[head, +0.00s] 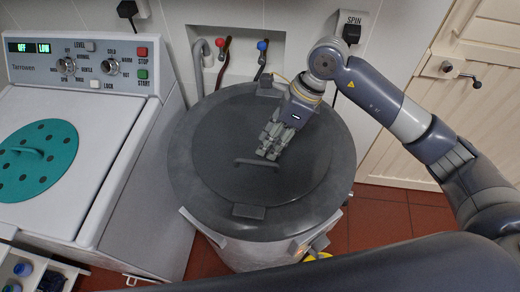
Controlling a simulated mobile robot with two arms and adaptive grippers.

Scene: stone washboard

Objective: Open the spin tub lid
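The spin tub (180,190) is a grey round drum in the middle of the head view. Its dark grey round lid (215,135) lies flat and closed on top. A bar-shaped lid handle (250,162) stands near the lid's centre. My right gripper (268,155) reaches down from the upper right, with its fingertips close together over the right end of the handle. Whether they touch or grip the handle cannot be made out. My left gripper is not in view.
A white washing machine (110,110) with a green perforated disc (38,160) stands on the left. Hoses with red and blue taps (262,46) and a SPIN plug (351,32) are behind the tub. A cream door (470,100) is at the right. Bottles (22,270) sit lower left.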

